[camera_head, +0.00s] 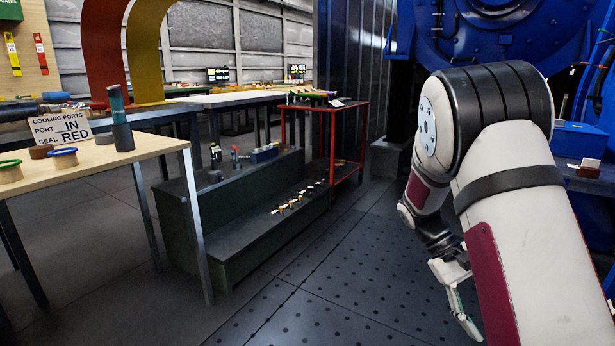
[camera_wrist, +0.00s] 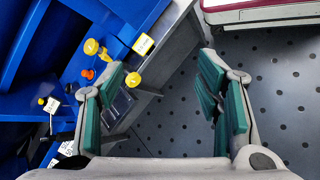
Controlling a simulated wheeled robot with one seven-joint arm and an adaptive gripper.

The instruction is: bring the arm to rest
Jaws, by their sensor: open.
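My gripper (camera_head: 460,300) hangs below my bent arm at the right of the head view, above the dotted floor. In the wrist view my gripper (camera_wrist: 162,95) shows two green-padded fingers spread well apart. Nothing is between them. Dark dotted floor and part of a grey step show past the gap. My arm hides part of the blue machine in the head view.
The blue machine (camera_head: 480,40) stands close behind my arm; its yellow and orange knobs (camera_wrist: 92,47) show in the wrist view. A wooden table (camera_head: 100,165) is at left, a green stepped bench (camera_head: 200,215) and red cart (camera_head: 333,150) mid-view. Floor (camera_head: 350,270) before me is clear.

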